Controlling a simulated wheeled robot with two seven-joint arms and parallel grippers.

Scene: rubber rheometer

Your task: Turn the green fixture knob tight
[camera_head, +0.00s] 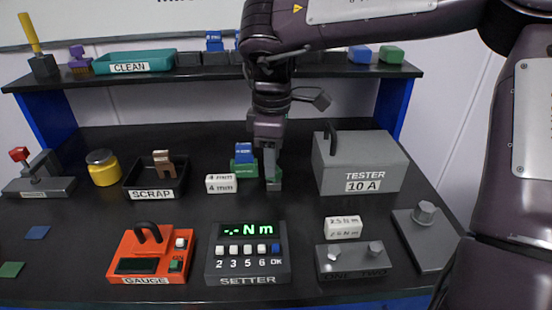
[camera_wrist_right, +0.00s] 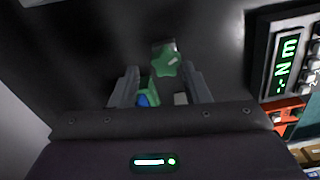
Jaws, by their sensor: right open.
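The green knob (camera_wrist_right: 166,60) shows in the right wrist view as a lobed, star-shaped head with a pale mark, just beyond and between my fingertips. In the head view a green fixture (camera_head: 243,169) with a blue block (camera_head: 244,152) on it stands on the bench, just left of my right gripper (camera_head: 272,180). My right gripper, also in the right wrist view (camera_wrist_right: 161,80), is open and points down. Whether a finger touches the knob cannot be told. In the head view the fingers mostly hide the knob. My left gripper is out of view.
A white 4 mm block (camera_head: 221,184) lies left of the fixture. The grey tester (camera_head: 360,165) stands close on the right. The setter (camera_head: 247,265) reads "-.- Nm" in front. A two-knob block (camera_head: 353,262) and a scrap tray (camera_head: 156,187) are nearby.

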